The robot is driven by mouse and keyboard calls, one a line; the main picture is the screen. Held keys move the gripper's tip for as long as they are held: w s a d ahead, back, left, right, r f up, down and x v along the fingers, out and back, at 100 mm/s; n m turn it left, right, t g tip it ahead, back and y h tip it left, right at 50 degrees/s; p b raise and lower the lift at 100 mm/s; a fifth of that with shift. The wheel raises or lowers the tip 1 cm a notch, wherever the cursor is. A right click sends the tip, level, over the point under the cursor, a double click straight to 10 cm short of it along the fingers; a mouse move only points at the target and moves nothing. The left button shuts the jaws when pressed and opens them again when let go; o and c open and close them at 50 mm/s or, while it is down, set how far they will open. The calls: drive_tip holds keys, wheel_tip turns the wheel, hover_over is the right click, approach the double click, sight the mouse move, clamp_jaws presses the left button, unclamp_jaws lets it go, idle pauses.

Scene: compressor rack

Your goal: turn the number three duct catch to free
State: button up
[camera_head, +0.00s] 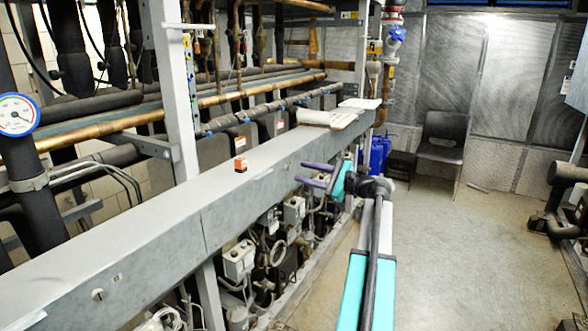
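A long grey duct (140,253) runs from the lower left to the back centre. A small round catch (97,295) with a dark slot sits on its front face at the lower left, with a tiny label (118,277) beside it. I cannot read a number there, so I cannot tell whether this is number three. My gripper (299,173) has two purple fingers pointing left, spread apart with nothing visible between them. It is near the far part of the duct's front face, well right of and beyond the round catch. Whether it touches the duct is unclear.
A dark chair (443,138) and blue containers (378,153) stand behind. The floor (470,250) at right is clear.

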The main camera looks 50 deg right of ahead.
sight(288, 168)
drive_tip(key=shift+p+x, duration=0.5)
drive_tip(key=shift+x, duration=2.05)
clamp_jaws()
